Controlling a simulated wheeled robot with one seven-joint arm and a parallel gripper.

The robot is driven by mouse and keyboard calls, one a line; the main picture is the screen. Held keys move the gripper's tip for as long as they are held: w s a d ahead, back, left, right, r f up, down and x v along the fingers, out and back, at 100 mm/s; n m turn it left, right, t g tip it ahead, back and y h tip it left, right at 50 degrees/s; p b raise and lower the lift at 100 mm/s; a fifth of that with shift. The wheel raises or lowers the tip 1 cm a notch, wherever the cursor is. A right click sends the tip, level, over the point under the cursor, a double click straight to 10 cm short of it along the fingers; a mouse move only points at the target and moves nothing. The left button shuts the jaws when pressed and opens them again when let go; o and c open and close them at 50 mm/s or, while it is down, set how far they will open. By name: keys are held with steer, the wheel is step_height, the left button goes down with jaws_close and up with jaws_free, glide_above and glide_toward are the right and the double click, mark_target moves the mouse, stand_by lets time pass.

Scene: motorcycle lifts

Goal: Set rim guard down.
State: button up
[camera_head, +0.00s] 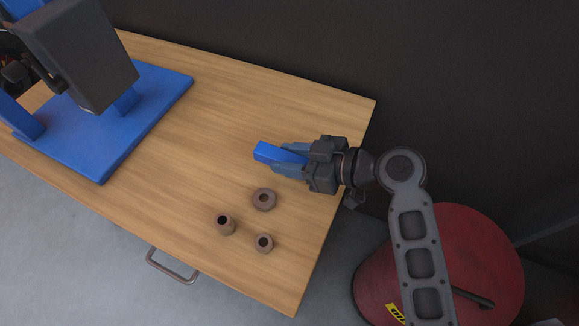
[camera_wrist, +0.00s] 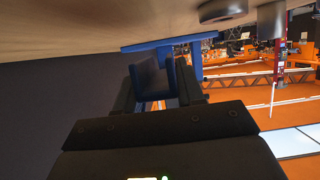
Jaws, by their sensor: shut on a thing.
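The rim guard (camera_head: 267,152) is a blue piece held in my gripper (camera_head: 284,160). My gripper is shut on it, and its blue end sticks out past the fingertips to the left in the head view. In the wrist view the rim guard (camera_wrist: 153,80) sits between the two dark fingers and looks dark and shaded. The gripper is over the right part of the wooden bench top (camera_head: 215,110). I cannot tell for sure whether the rim guard touches the wood. Its rear part is hidden by the fingers.
A washer-like brown ring (camera_head: 264,199) and two brown bushings (camera_head: 225,224) (camera_head: 264,243) stand near the gripper, toward the bench's front. A blue-based machine (camera_head: 130,115) takes up the left. The bench middle is bare. A red drum (camera_head: 470,250) stands right of the bench.

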steer(key=shift+f, duration=1.95)
steer(key=shift+f, duration=0.1)
steer(key=o, duration=1)
